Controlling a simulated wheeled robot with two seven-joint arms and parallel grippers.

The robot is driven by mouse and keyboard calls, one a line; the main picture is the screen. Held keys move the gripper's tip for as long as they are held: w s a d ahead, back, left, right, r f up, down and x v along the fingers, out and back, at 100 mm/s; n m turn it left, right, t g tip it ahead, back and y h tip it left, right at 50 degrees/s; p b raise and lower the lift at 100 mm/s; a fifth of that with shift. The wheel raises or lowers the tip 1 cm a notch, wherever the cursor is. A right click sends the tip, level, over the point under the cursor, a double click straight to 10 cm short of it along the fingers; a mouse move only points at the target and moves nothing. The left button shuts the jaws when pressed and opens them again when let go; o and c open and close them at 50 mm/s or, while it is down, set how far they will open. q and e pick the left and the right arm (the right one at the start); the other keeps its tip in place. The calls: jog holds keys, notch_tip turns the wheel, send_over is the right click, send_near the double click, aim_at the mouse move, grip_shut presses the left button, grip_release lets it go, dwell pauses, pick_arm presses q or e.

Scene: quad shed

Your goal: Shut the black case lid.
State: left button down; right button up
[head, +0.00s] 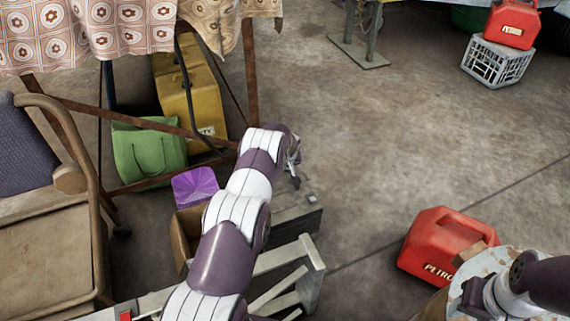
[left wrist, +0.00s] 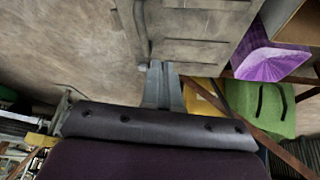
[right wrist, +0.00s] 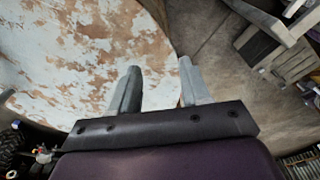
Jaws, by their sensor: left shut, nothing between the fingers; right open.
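A dark grey-black case (head: 300,222) sits low behind my left forearm in the head view, which hides much of it. Its ridged grey panel (left wrist: 205,25) fills the top middle of the left wrist view. I cannot tell how far its lid is open. My left gripper (left wrist: 164,68) is shut and empty, its tips close to the panel's edge; I cannot tell whether they touch. In the head view this gripper (head: 295,180) is just above the case's far end. My right gripper (right wrist: 158,72) is open and empty over a round rusty white tabletop (right wrist: 70,50).
A red petrol can (head: 440,245) stands right; floor between is clear.

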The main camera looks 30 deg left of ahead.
pick_arm(q)
jog(key=p+v, duration=0.3)
jog(key=v, duration=0.9)
jog(key=shift+s+p, duration=0.2)
jog(key=shift+p, duration=0.2)
jog(key=shift+r, duration=0.15)
